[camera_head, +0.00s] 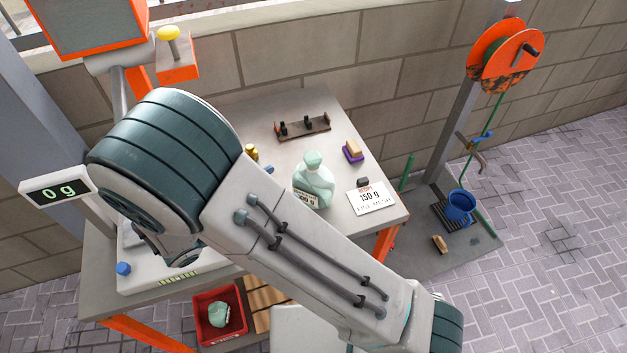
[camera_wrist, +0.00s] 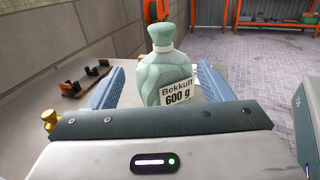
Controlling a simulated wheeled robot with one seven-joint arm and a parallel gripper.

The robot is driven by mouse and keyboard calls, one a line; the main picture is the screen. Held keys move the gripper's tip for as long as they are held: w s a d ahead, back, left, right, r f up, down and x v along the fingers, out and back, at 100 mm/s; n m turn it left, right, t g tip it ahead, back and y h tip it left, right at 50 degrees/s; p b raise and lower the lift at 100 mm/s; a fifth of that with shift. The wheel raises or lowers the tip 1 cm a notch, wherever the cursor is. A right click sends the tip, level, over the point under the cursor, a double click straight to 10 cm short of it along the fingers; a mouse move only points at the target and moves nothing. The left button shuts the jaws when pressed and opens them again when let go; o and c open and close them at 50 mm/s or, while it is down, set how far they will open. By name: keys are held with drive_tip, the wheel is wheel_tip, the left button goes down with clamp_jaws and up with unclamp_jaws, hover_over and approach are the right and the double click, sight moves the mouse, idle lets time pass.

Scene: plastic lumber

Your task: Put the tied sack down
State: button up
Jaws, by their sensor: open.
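The tied sack (camera_head: 314,182) is pale green with a narrow tied neck. It stands upright on the grey table (camera_head: 270,110), right of the scale. In the wrist view the sack (camera_wrist: 166,72) carries a white label reading "Bekkulf 600 g". My gripper (camera_wrist: 159,70) is open, with one blue ribbed finger on each side of the sack in the picture. A gap shows on the left; I cannot tell how deep the sack sits between the fingers. In the head view my arm hides the gripper and part of the scale.
The scale display (camera_head: 55,190) reads "0 g". A recipe card (camera_head: 371,198) reading "150 g" and a brush on a purple base (camera_head: 353,151) lie right of the sack. A dark rack (camera_head: 302,127) is behind. Below, a red crate (camera_head: 203,328) holds another green bundle (camera_head: 218,314).

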sight(308, 172)
drive_tip(key=x, duration=0.4)
drive_tip(key=shift+w+d, duration=0.1)
drive_tip(key=shift+d, duration=0.15)
drive_tip(key=p+x, duration=0.1)
drive_tip(key=x, duration=0.1)
drive_tip(key=p+x, duration=0.1)
drive_tip(key=x, duration=0.2)
drive_tip(key=shift+d+f, duration=0.2)
drive_tip(key=shift+s, duration=0.25)
clamp_jaws()
